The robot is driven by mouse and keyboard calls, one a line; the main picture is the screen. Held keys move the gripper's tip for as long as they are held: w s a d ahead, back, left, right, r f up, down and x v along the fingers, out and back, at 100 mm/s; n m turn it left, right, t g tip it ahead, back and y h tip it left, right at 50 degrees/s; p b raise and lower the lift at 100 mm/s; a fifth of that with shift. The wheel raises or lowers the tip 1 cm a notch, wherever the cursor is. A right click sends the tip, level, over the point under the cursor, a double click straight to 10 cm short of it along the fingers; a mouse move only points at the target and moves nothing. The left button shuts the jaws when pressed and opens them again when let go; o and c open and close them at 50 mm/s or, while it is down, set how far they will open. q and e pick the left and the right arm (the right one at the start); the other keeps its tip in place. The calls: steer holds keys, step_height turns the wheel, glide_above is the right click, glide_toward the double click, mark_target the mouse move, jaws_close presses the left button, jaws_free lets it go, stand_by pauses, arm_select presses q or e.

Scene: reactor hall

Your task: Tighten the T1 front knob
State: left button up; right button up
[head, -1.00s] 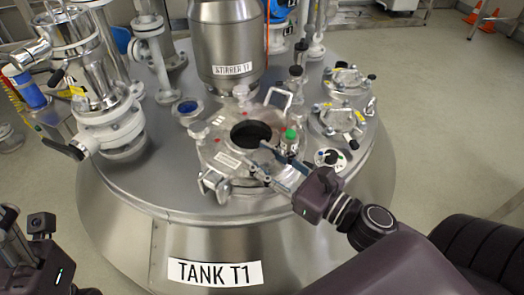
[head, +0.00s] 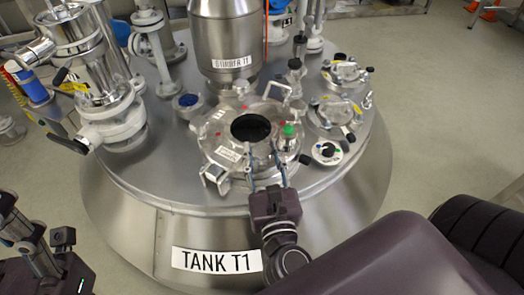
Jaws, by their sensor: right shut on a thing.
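The tank labelled TANK T1 (head: 150,185) has a round manhole cover with a dark opening (head: 250,128) in its middle. My right gripper (head: 265,168) is at the front edge of this cover, with its two fingers pointing away from me. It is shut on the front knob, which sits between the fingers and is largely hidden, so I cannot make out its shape.
A metal bracket (head: 216,177) stands left of my right gripper. The steel stirrer housing (head: 228,35) rises behind the cover. Open floor (head: 440,120) lies to the right.

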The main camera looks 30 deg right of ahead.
steer(key=shift+r, duration=0.1)
stand_by(0.4)
steer(key=o, duration=1.2)
steer(key=v, duration=1.2)
steer(key=shift+a, duration=0.15)
steer(key=shift+w, duration=0.1)
